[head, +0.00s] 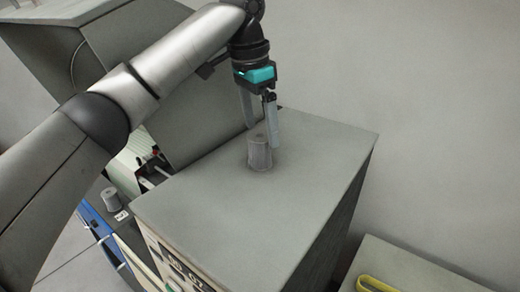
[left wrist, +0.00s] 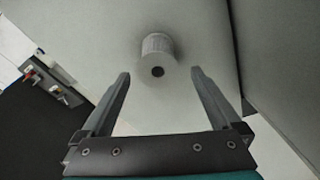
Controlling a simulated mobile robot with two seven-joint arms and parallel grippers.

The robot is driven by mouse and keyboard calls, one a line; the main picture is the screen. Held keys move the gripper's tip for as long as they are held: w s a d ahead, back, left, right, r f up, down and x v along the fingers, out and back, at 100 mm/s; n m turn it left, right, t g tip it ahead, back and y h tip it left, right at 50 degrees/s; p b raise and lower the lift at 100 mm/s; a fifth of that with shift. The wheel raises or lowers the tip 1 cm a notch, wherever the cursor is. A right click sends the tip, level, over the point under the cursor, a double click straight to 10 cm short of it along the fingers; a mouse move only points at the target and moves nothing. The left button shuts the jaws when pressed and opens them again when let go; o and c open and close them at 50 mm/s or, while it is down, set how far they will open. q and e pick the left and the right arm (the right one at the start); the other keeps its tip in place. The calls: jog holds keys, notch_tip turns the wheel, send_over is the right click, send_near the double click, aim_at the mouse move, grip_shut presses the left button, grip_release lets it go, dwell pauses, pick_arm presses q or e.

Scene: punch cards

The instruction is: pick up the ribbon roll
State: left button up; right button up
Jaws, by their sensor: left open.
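The ribbon roll, a small grey ribbed cylinder (head: 260,155), stands upright on the flat top of a grey cabinet (head: 215,215). In the left wrist view the roll (left wrist: 157,58) shows a dark hole in its end and lies just beyond the fingertips, roughly centred between them. My left gripper (head: 262,136) points down over the roll, with its fingers apart and empty. One finger overlaps the roll's upper edge in the head view; I cannot tell whether they touch. My right gripper is not in view.
A second, similar grey roll (head: 112,199) stands lower left on a blue-sided unit, near a small white label. A slanted grey housing (head: 165,85) rises behind the cabinet. A yellow item (head: 377,284) lies on a lower surface at bottom right. The cabinet top around the roll is clear.

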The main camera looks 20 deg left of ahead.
aim_at(262, 148)
pick_arm(q)
notch_tip(262, 148, down, 5)
jog(key=shift+d+r+p, duration=0.1)
jog(key=shift+r+p, duration=0.05)
jog(key=shift+p, duration=0.5)
jog(key=shift+f, duration=0.55)
jog(key=shift+r, duration=0.1)
grip_shut()
